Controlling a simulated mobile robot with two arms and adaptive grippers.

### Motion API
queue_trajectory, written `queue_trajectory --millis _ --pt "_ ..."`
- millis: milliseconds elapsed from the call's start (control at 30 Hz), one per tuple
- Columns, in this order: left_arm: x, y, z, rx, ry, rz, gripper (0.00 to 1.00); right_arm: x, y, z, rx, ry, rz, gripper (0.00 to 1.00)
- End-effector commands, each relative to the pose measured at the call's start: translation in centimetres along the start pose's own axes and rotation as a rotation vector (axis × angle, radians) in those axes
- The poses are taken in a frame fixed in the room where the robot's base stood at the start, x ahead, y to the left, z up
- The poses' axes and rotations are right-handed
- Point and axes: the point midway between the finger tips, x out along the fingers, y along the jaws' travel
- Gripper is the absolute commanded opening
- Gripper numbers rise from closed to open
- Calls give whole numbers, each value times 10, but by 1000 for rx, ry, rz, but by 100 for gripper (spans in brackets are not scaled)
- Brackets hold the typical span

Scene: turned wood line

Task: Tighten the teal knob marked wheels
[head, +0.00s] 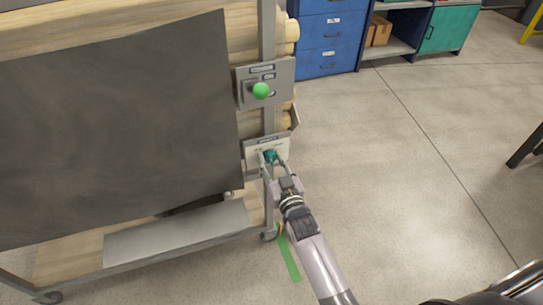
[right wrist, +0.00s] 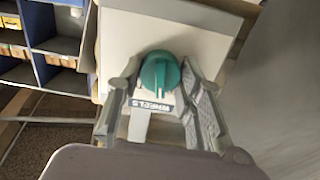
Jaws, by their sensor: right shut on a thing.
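The teal knob (head: 269,156) sits on a pale plate (head: 252,154) on the upright post of a wheeled wood cart. My left gripper is not in view.
A green ball-topped control (head: 261,90) is on a grey plate (head: 284,82) above the knob. A dark panel (head: 120,130) covers the cart's left side. Blue drawers (head: 327,40) and a teal cabinet (head: 449,28) stand behind.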

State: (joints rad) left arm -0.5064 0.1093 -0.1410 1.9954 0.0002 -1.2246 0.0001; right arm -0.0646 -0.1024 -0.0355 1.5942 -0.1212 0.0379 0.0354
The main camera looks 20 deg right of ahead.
Motion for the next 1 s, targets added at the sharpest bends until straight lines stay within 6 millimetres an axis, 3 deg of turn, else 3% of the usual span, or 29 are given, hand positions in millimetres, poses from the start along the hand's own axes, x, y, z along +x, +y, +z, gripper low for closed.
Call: queue_trajectory --millis 200,400,700,1000 --pt "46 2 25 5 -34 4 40 0 0 -2 205 -4 0 6" --pt "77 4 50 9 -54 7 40 0 0 -2 395 -3 -1 6" --pt "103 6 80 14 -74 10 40 0 1 0 670 -3 0 6" --pt "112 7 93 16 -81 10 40 0 1 1 880 -3 0 6"
